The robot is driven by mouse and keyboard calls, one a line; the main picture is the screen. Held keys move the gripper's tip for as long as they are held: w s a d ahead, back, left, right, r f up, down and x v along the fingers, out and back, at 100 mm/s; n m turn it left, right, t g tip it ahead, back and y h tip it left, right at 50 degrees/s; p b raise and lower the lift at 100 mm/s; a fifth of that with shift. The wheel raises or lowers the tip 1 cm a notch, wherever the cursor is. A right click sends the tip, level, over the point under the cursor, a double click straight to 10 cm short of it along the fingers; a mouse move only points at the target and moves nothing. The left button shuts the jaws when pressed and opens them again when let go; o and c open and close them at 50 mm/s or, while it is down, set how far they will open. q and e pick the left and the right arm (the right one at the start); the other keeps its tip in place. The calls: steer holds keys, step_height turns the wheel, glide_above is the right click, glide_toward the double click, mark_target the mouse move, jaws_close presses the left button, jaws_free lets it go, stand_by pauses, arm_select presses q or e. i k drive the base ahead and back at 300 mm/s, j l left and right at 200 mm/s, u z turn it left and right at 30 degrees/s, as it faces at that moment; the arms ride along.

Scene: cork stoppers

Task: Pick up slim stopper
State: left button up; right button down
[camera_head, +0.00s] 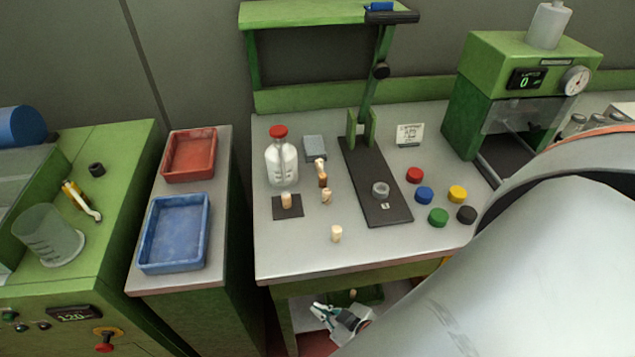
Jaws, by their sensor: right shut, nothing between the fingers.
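Several pale cork stoppers stand on the grey worktop. One stopper (286,200) is on a small dark square mat (291,212). Another (326,196) is right of the mat, and one (336,234) stands alone nearer the front edge. A pale piece (320,163) shows just behind a small brown item (323,181). I cannot tell which stopper is the slim one. My right gripper (338,315) is shut and empty, in front of and below the worktop's front edge. My left gripper is out of view.
A red-capped bottle (281,160) stands behind the mat. A black-based stand (369,170) and several coloured caps (425,195) are to the right. Blue (158,268) and red (190,180) trays are left. My right arm covers the lower right. The worktop's front left is clear.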

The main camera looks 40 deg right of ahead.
mark_target(287, 200)
steer(key=l+z, duration=0.1)
steer(key=z, duration=0.35)
steer(key=l+z, duration=0.15)
steer(key=z, duration=0.35)
steer(key=l+z, duration=0.2)
steer(key=z, duration=0.25)
steer(key=l+z, duration=0.15)
steer(key=z, duration=0.35)
steer(key=k+j+z, duration=0.1)
steer(key=j+z, duration=0.25)
steer(key=k+j+z, duration=0.1)
steer(key=z, duration=0.25)
steer(key=l+u, duration=0.1)
steer(key=u, duration=1.65)
steer(key=k+l, duration=0.1)
steer(key=l, duration=0.2)
steer(key=k+l, duration=0.1)
steer(key=l, duration=0.15)
steer(key=k+l, duration=0.1)
steer(key=l, duration=0.2)
steer(key=u, duration=0.05)
